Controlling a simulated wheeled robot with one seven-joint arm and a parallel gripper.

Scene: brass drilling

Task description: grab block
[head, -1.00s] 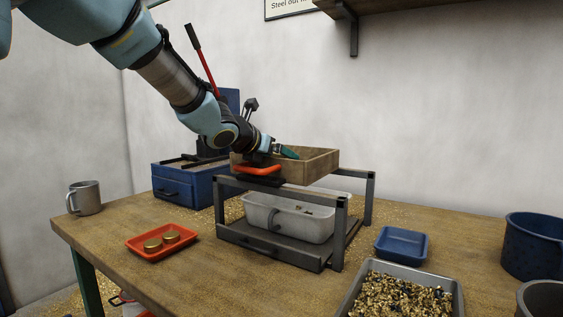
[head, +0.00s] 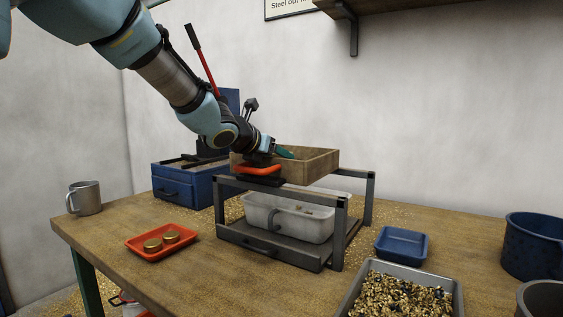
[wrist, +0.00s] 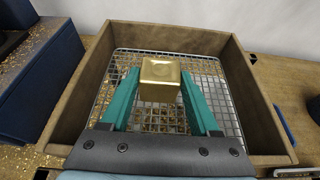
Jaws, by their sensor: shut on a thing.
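A brass block (wrist: 160,78) sits between the two teal fingers of my gripper (wrist: 158,92) in the wrist view. The fingers are shut on its sides. Below it is the wire mesh of a wooden sieve box (wrist: 67,88), with brass chips under the mesh. In the head view my gripper (head: 284,152) reaches into the wooden sieve box (head: 313,167) from the left, and the block is hidden by the box wall. The gap between block and mesh cannot be judged.
The box sits on a dark metal frame (head: 341,235) over a pale bin (head: 288,219). A blue machine (head: 180,185) stands left. An orange tray (head: 162,243) with two brass discs, a blue tray (head: 402,244) and a grey tray (head: 454,298) of chips lie around the frame.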

